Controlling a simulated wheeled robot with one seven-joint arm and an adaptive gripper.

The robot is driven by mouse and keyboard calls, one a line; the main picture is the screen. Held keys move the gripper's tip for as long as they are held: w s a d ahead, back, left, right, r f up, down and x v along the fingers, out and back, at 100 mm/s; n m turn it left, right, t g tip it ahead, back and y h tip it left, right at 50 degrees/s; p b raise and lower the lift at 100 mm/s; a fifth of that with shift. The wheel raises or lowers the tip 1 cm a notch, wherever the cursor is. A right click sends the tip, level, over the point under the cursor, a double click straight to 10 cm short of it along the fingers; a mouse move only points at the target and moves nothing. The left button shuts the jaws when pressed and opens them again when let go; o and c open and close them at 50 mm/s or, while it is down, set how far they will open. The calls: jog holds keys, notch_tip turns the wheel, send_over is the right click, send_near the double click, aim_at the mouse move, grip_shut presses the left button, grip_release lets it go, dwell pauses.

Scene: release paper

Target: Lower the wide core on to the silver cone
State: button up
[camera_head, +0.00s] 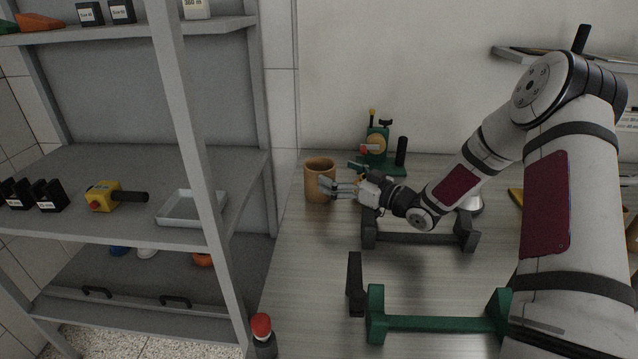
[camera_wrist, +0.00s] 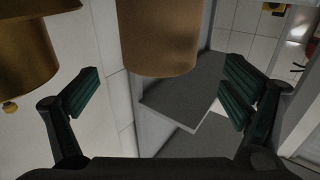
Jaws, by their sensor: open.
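The wide core (camera_head: 318,187), a brown hollow cylinder, stands upright near the left edge of the worktable. It also shows in the wrist view (camera_wrist: 160,38), centred across the gap between my fingers and clear of both pads. My gripper (camera_head: 332,187) is open, with its fingertips at the core's right side in the head view. In the wrist view my gripper (camera_wrist: 162,92) has its green pads wide apart. A silver piece (camera_head: 474,204), probably the silver cone, is mostly hidden behind my arm.
A green device (camera_head: 377,150) stands behind my gripper. A dark stand (camera_head: 420,239) and a green stand (camera_head: 440,324) lie nearer the front. A grey shelf (camera_head: 215,160) rises left of the table. A brown rounded thing (camera_wrist: 25,55) fills the wrist view's left edge.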

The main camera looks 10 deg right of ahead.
aim_at(313, 167)
jog(key=b+x, duration=0.1)
jog(key=x, duration=0.4)
jog(key=shift+w+b, duration=0.1)
jog(key=shift+b, duration=0.2)
jog(key=c, duration=1.3)
